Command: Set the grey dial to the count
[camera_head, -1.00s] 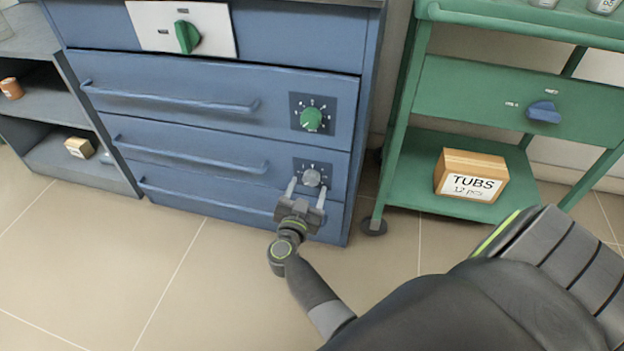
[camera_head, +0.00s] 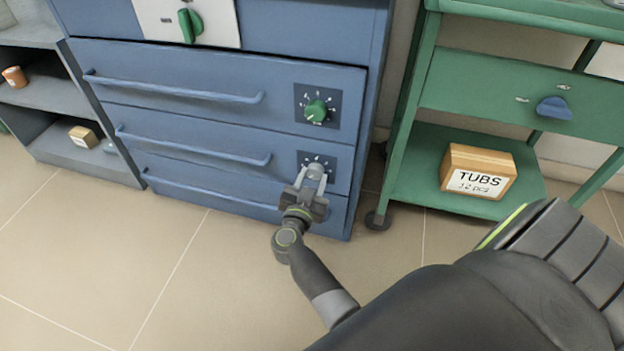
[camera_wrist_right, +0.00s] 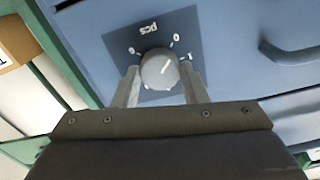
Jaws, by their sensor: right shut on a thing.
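The grey dial (camera_head: 316,170) sits on a dark square plate on the blue cabinet's middle drawer. In the right wrist view the dial (camera_wrist_right: 158,70) has a white pointer line slanting to the picture's upper right. Its plate (camera_wrist_right: 185,25) reads "pcs" upside down, with marks around the dial, some hidden. My right gripper (camera_head: 313,177) is shut on the dial, one finger on each side. My left gripper is not in view.
A green dial (camera_head: 316,111) is just above the grey one, and a larger green knob (camera_head: 190,25) is at the top left. Drawer handles (camera_head: 195,147) stick out to the left. A blue knob (camera_head: 554,108) is on the green cart (camera_head: 430,140). The floor in front is clear.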

